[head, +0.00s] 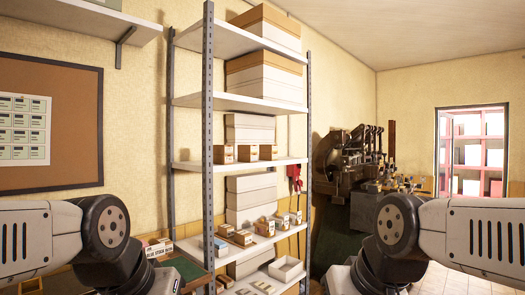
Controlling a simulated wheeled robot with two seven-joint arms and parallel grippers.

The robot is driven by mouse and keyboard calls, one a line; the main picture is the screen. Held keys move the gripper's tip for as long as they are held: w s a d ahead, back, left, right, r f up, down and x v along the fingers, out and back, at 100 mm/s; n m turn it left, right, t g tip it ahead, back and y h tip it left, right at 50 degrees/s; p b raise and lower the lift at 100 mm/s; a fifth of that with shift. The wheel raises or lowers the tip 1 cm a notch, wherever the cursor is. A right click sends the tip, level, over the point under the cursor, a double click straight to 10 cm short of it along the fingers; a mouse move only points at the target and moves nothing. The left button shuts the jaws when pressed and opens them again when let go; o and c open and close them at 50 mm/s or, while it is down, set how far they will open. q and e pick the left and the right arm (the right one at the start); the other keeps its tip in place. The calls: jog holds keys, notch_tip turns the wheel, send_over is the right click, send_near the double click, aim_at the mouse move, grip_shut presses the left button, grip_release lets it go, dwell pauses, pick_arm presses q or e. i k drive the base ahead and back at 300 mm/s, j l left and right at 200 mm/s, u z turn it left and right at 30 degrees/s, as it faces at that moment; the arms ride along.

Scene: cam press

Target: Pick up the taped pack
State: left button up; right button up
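I cannot make out which thing is the taped pack; no tape shows clearly at this distance. Small packs (262,287) lie on the lowest visible shelf, cut by the bottom edge of the head view. A small bluish item (217,246) and small brown boxes (242,238) sit on the shelf above. My left and right arms come in from the two sides at the bottom. Both grippers are out of view.
A metal shelf rack (208,120) stands ahead with large cartons (264,77) and an open white box (286,269). A labelled box (158,249) and green surface (187,268) are at lower left. A machine (350,165) stands right of the rack.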

aim_at(242, 149)
jog(key=i+l+u, duration=0.15)
jog(key=i, duration=0.3)
jog(key=i+l+u, duration=0.15)
jog(key=i, duration=0.35)
jog(key=i+l+u, duration=0.1)
jog(key=i+l, duration=0.3)
